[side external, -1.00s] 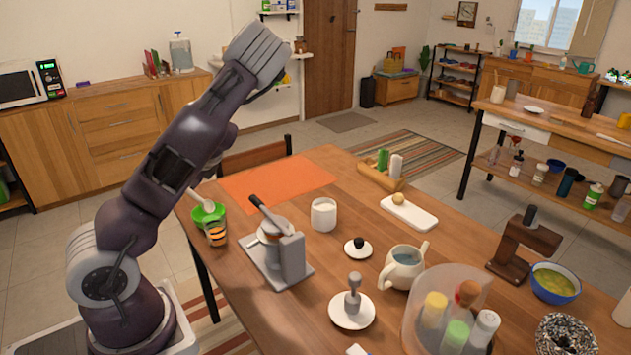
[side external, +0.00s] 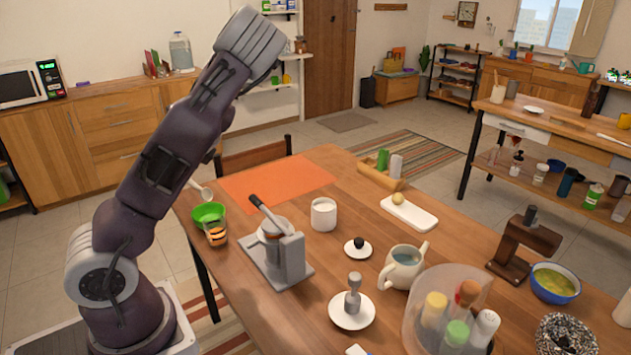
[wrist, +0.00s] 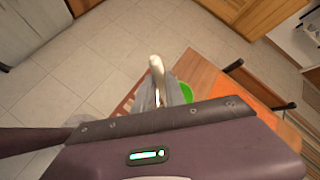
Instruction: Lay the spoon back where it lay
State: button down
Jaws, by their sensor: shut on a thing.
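The spoon (side external: 202,190) shows as a pale piece sticking out from behind my arm in the side view, above and left of the green bowl (side external: 209,213). In the wrist view the spoon's pale end (wrist: 157,65) shows past the fingertips of my gripper (wrist: 160,92), which is shut on it. The green bowl (wrist: 186,91) is partly seen just right of the fingers in the wrist view. I cannot tell the spoon's exact height above the table.
An orange-and-black striped cup (side external: 216,235) stands in front of the green bowl. A grey press (side external: 279,250) and a white cup (side external: 324,214) stand to its right. The orange mat (side external: 280,183) behind is bare. The table's left edge is close to the bowl.

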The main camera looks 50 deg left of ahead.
jog(key=shift+r, duration=0.6)
